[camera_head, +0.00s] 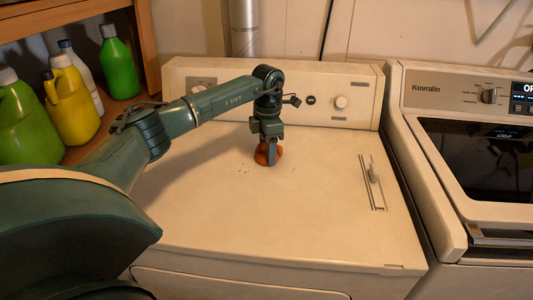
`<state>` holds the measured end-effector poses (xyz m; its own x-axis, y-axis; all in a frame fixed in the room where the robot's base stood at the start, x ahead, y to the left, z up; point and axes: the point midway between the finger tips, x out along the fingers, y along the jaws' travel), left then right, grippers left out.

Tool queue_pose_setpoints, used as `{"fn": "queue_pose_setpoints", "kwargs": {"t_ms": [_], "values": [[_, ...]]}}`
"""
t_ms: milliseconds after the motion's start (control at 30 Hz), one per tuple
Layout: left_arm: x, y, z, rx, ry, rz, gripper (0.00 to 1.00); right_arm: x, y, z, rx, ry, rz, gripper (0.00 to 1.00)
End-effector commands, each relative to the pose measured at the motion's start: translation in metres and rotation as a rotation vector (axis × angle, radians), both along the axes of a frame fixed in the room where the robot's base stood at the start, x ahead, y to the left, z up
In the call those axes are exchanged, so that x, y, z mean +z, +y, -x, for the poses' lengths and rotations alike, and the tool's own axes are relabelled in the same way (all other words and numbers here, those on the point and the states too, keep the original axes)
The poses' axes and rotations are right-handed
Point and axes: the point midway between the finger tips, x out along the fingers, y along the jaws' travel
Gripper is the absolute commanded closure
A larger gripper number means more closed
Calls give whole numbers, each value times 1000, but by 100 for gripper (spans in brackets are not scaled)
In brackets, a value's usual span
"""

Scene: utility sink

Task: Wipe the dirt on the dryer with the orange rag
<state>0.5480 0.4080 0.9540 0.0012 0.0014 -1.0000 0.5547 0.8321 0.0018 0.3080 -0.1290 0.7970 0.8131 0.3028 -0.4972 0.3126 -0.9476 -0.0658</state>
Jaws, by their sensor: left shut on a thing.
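The white dryer (220,215) fills the middle of the view, with its control panel standing along the back. The orange rag (262,158) is bunched on the dryer's top, a little behind its centre. My left gripper (270,152) points down and is shut on the rag, partly hiding it. A few small dark specks of dirt (243,170) lie on the dryer's top, just in front and to the left of the rag. My right gripper is out of view.
A second machine (470,150) with a dark window and lit display stands close on the right. A wooden shelf (148,45) with green, yellow and white bottles (119,65) is at the left. The dryer's front and right top is clear, apart from a slotted fitting (373,182).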

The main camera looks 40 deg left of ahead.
Motion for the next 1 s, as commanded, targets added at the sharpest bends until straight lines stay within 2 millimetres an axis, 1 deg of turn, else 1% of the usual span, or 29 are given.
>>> {"fn": "queue_pose_setpoints", "kwargs": {"t_ms": [100, 267, 700, 833, 1000], "values": [[-1, 4, -6, 1, 0, -1, 64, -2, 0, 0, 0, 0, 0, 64], [0, 6, -6, -1, 1, -2, 64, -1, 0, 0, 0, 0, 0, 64], [0, 31, 10, 0, 2, -2, 64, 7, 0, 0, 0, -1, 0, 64], [1, 29, 14, -2, 2, -2, 64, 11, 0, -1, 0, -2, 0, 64], [1, 21, 27, -4, 4, -1, 65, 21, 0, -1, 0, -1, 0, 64]]}}
